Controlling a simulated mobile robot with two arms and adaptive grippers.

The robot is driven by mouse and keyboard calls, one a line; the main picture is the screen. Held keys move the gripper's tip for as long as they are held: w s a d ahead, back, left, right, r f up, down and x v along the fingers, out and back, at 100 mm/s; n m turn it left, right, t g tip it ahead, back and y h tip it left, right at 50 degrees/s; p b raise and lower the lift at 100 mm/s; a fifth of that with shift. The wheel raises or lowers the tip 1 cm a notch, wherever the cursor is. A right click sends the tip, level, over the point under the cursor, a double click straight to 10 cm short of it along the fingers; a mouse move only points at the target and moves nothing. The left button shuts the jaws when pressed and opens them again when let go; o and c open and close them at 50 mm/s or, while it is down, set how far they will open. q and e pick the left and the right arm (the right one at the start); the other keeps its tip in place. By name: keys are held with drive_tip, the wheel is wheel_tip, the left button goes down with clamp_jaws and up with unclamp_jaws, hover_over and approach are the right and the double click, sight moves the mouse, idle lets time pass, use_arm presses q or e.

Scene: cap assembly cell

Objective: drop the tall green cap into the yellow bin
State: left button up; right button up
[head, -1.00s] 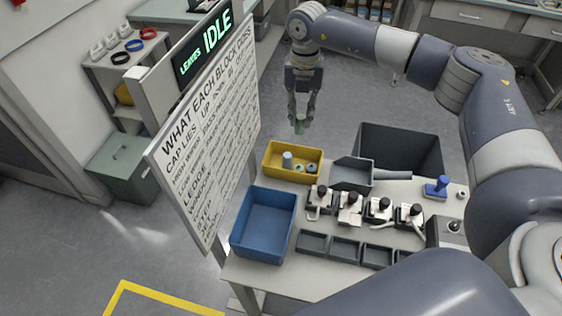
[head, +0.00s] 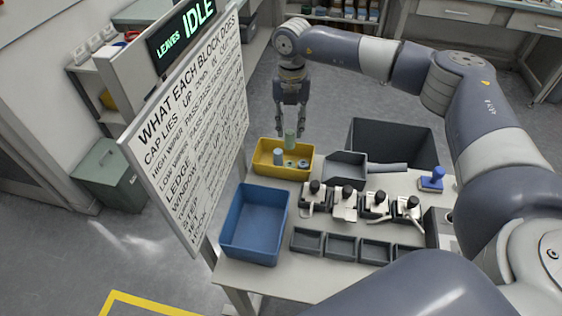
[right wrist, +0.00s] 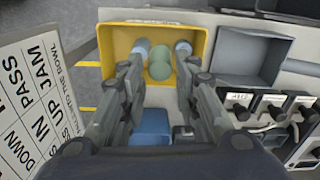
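The tall green cap (head: 290,141) shows upright just below the fingertips of my right gripper (head: 291,130), in front of the far wall of the yellow bin (head: 266,173). In the right wrist view a green cap (right wrist: 159,68) lies between the fingers, with a gap to each side. My right gripper (right wrist: 159,62) looks open over the bin. I cannot tell whether the cap is in the air or rests on something. A blue cap (head: 277,156) and other small caps are in the bin. My left gripper is not in view.
A blue bin (head: 235,245) stands in front of the yellow one, and a grey scoop-like tray (head: 345,168) right of it. A dark crate (head: 405,140) is behind. Several fixtures (head: 345,203) and small trays line the table. The sign board (head: 190,130) rises close on the left.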

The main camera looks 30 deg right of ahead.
drive_tip(key=shift+o, duration=0.4)
drive_tip(key=shift+r, duration=0.2)
wheel_tip(320, 180, up, 12)
drive_tip(key=shift+f, duration=0.2)
